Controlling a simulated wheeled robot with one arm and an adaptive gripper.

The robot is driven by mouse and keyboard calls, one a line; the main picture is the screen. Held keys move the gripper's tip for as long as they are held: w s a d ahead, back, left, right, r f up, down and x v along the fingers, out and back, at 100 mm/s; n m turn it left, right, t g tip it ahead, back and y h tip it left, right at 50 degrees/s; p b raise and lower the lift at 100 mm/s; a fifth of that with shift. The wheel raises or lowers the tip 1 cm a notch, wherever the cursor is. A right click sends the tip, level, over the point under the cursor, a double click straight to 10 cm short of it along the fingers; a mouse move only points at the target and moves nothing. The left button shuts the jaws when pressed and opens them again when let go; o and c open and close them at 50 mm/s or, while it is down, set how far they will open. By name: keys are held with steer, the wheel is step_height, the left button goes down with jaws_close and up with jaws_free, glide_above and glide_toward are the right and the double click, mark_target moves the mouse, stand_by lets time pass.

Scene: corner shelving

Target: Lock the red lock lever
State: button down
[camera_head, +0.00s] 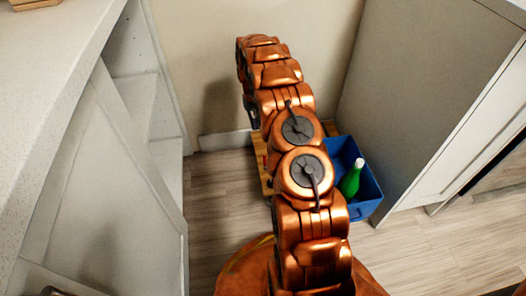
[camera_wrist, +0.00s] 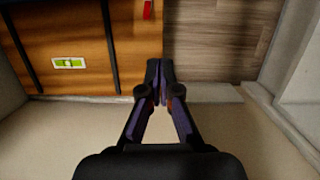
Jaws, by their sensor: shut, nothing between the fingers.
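A small red piece (camera_wrist: 148,9), which looks like the lock lever, shows at the top edge of the wrist view, on the orange-brown wooden board (camera_wrist: 85,25) close to its right edge. It is cut off by the frame, so its full shape and position cannot be told. My gripper (camera_wrist: 159,70) is shut and empty, with its fingertips below the red piece in the picture and apart from it, near the board's right edge. In the head view my arm hides the gripper and most of the wooden board (camera_head: 262,165).
A blue crate (camera_head: 368,204) with a green bottle (camera_head: 351,180) stands on the floor right of my arm. White shelving (camera_head: 150,110) is at left, a grey cabinet (camera_head: 425,80) at right. The board bears black strips and a green-and-white plate (camera_wrist: 68,63). Floor is clear at front left.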

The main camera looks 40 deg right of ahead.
steer(key=w+d+f, duration=0.1)
steer(key=d+f, duration=0.2)
steer(key=f, duration=0.3)
steer(key=shift+d+m, duration=0.2)
steer(key=shift+m, duration=0.1)
steer(key=shift+f, duration=0.15)
steer(key=f+b, duration=0.1)
steer(key=f, duration=0.2)
steer(key=s+f+b, duration=0.1)
steer(key=f+b, duration=0.1)
steer(key=f, duration=0.1)
steer(key=s+a+f+b, duration=0.1)
steer(key=f, duration=0.2)
steer(key=shift+f, duration=0.3)
steer(key=shift+s+a+r+b, duration=0.35)
steer(key=shift+s+r+b, duration=0.15)
steer(key=shift+s, duration=0.2)
steer(key=shift+s+a+r+b, duration=0.3)
steer(key=shift+s+r+b, duration=0.15)
steer(key=shift+s, duration=0.2)
